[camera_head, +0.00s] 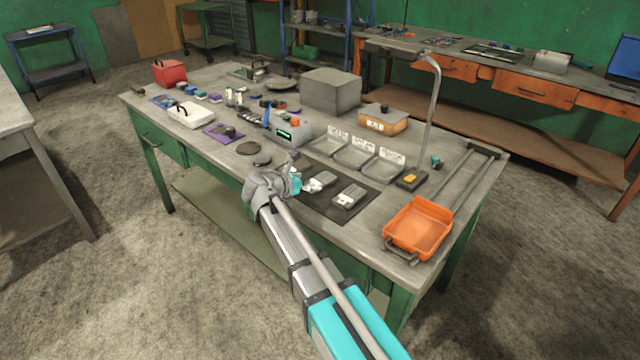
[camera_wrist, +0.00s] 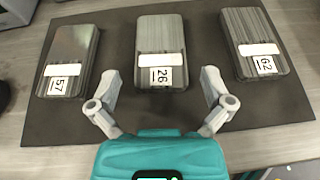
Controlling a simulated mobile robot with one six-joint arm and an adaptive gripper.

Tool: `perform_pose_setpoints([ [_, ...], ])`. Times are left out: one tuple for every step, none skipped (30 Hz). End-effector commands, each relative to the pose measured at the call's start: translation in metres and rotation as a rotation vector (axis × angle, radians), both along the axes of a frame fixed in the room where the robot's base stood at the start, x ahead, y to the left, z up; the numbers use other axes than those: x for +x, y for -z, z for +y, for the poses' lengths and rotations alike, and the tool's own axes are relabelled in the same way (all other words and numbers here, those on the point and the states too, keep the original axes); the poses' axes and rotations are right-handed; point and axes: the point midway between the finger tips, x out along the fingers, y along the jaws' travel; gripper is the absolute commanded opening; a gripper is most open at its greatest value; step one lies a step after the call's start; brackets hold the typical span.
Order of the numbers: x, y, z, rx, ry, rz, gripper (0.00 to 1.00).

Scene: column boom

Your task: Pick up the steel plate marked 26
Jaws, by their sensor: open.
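The steel plate marked 26 (camera_wrist: 161,35) lies on a dark mat (camera_wrist: 112,50), in the middle of a row of three in the wrist view. It has a white strip and a number label near its close end. The plate marked 57 (camera_wrist: 75,45) lies left of it, the plate marked 62 (camera_wrist: 247,32) right. My gripper (camera_wrist: 161,78) is open and empty, one finger to each side of the close end of plate 26, with a gap on both sides. In the head view my gripper (camera_head: 293,172) is over the mat and hides part of the row.
Behind the mat stand three shallow trays (camera_head: 352,158) with label cards. A grey box with a green display (camera_head: 293,134) stands left of them. A lamp post (camera_head: 434,110) and an orange tray (camera_head: 417,229) are to the right. Many small items fill the table's left half.

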Motion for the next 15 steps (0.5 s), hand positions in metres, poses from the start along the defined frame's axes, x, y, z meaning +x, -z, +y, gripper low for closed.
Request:
perform_pose_setpoints([
  [0.004,0.004,-0.003,0.000,0.001,0.000,1.00],
  [0.006,0.006,-0.005,0.000,0.001,0.000,1.00],
  [0.009,0.008,-0.008,0.000,0.002,0.000,1.00],
  [0.012,0.010,-0.010,0.000,0.002,0.000,1.00],
  [0.014,0.012,-0.012,0.000,0.002,0.000,1.00],
  [0.018,0.014,-0.015,0.000,0.001,0.000,1.00],
  [0.020,0.015,-0.017,0.000,0.001,0.000,1.00],
  [0.022,0.016,-0.019,0.000,0.001,0.000,1.00],
  [0.025,0.017,-0.021,0.000,0.001,0.000,1.00],
  [0.026,0.018,-0.023,0.000,0.001,0.001,1.00],
  [0.028,0.018,-0.024,0.000,0.001,0.001,1.00],
  [0.029,0.019,-0.025,-0.001,0.001,0.001,1.00],
  [0.030,0.019,-0.026,-0.001,0.000,0.001,1.00],
  [0.030,0.019,-0.026,-0.001,0.000,0.001,1.00],
  [0.030,0.019,-0.027,-0.001,0.000,0.001,1.00],
])
